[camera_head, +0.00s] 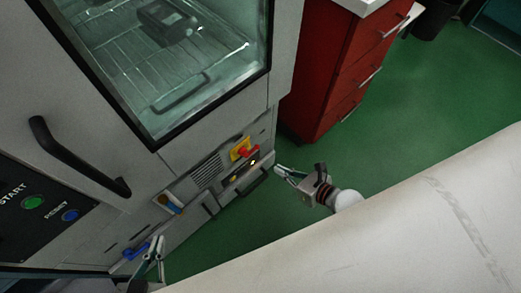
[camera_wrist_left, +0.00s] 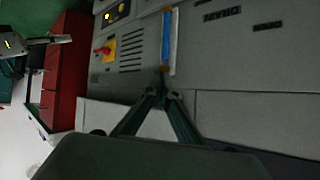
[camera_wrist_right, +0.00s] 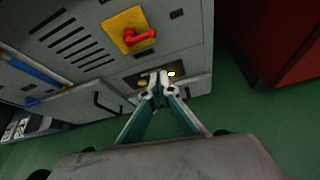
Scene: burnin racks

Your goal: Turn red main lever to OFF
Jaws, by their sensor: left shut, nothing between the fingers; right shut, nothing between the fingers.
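The red main lever (camera_head: 248,151) sits on a yellow plate (camera_head: 237,154) on the lower front panel of the grey cabinet. In the right wrist view the lever (camera_wrist_right: 138,37) lies roughly sideways across its yellow plate (camera_wrist_right: 122,20). It also shows in the left wrist view (camera_wrist_left: 102,50). My right gripper (camera_head: 277,169) is shut and empty, in front of the panel to the right of and below the lever; in its own view its fingertips (camera_wrist_right: 157,83) appear below the lever, apart from it. My left gripper (camera_head: 158,241) is shut and empty near the blue handle; its tips (camera_wrist_left: 165,72) show in the left wrist view.
A blue handle (camera_head: 137,250) and a blue-and-white bar (camera_head: 167,202) are on the lower cabinet. Black handles (camera_wrist_right: 107,102) sit below the panel. A red drawer unit (camera_head: 321,75) stands to the right. Green floor (camera_head: 430,95) is open beyond it.

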